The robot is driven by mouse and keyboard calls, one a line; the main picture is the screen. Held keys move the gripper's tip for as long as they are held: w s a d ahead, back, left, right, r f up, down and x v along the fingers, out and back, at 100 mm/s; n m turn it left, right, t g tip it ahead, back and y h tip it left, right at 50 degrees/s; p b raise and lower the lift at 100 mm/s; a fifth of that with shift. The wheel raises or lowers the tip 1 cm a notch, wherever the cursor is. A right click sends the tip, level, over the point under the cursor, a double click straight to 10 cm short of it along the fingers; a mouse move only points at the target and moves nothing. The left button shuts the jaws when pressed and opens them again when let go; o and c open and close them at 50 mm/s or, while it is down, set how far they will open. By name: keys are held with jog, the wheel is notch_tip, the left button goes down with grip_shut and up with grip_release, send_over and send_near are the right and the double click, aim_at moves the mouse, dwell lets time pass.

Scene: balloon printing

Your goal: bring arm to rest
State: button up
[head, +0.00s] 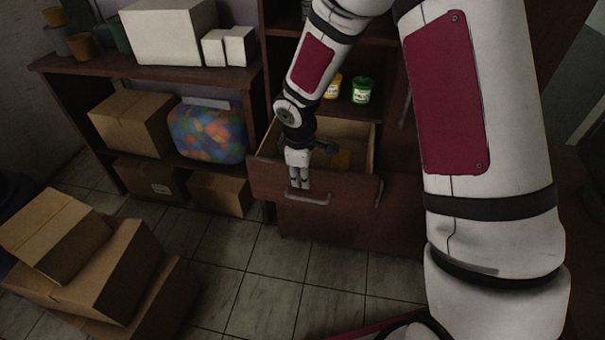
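My gripper (300,184) hangs at the front of an open drawer (270,178), with its fingers pointing down near the drawer's metal handle (306,198). Whether the fingers touch the handle, and whether they are open or shut, is too small and dark to tell. My arm reaches in from the right and bends down over the drawer. The drawer is pulled out of a dark red-brown cabinet (330,222). Something dark and something orange-brown lie inside it, partly hidden by my wrist.
A green jar (362,90) and a yellow jar (333,86) stand on the shelf above the drawer. A shelf unit (85,72) at left holds boxes and a bag of coloured balloons (208,134). Cardboard boxes (95,270) are stacked at lower left. The tiled floor between is clear.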

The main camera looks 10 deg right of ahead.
jog(key=s+d+r+m+t, duration=0.1)
jog(key=s+d+r+m, duration=0.15)
jog(key=r, duration=0.45)
jog(key=s+d+r+m+h, duration=0.1)
jog(key=s+r+m, duration=0.15)
jog(key=r, duration=0.35)
jog(key=s+d+r+m+t, duration=0.1)
jog(key=s+d+r, duration=0.15)
jog(key=r, duration=0.45)
jog(key=s+r+m+y, duration=0.1)
jog(key=s+r+m, duration=0.2)
jog(key=s, duration=0.6)
jog(key=s+a+r+m+t+y, duration=0.1)
jog(key=s+r+m, duration=0.2)
jog(key=s+r, duration=0.3)
jog(key=s, duration=0.3)
jog(key=shift+s+r+m+t, duration=0.3)
jog(key=shift+s, duration=0.05)
